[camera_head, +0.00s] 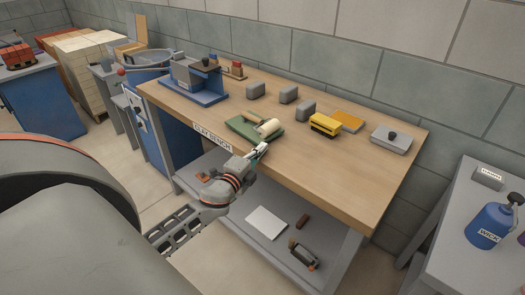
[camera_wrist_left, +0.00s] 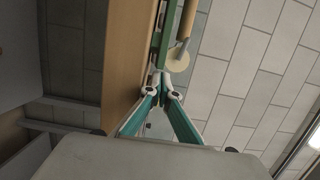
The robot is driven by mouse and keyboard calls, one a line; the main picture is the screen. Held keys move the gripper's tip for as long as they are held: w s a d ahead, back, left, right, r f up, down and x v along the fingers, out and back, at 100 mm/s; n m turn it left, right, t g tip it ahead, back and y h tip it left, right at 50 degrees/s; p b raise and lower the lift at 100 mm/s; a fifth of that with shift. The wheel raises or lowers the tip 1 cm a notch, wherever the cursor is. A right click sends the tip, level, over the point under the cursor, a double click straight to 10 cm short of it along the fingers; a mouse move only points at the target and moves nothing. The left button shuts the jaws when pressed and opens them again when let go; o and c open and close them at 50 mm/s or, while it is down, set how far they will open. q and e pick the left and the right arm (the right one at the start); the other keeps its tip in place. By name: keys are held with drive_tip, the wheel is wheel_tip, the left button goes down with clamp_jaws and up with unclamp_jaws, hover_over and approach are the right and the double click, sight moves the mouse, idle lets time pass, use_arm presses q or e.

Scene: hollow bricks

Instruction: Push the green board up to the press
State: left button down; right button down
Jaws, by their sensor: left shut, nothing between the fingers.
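The press (camera_head: 195,82), seemingly the blue-based device with a grey block, stands at the bench's left end, apart from the board. My left gripper (camera_head: 261,150) is shut and empty at the board's front right side, by the bench edge. In the left wrist view the closed teal fingertips (camera_wrist_left: 164,97) are close to the board's edge (camera_wrist_left: 167,35); I cannot tell whether they touch. My right gripper is not in view.
Several grey blocks (camera_head: 289,94), a yellow brush-like tool (camera_head: 324,125), a yellow slab (camera_head: 347,121) and a grey slab with a knob (camera_head: 391,139) are on the bench, behind and right of the board. The bench top (camera_head: 215,112) between board and press looks clear.

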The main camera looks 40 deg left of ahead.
sight(245, 136)
use_arm(q)
drive_tip(key=a, duration=0.6)
drive_tip(key=w+a+b, duration=0.1)
drive_tip(key=a, duration=0.2)
drive_tip(key=shift+a, duration=0.35)
drive_tip(key=shift+d, duration=0.15)
idle(0.8)
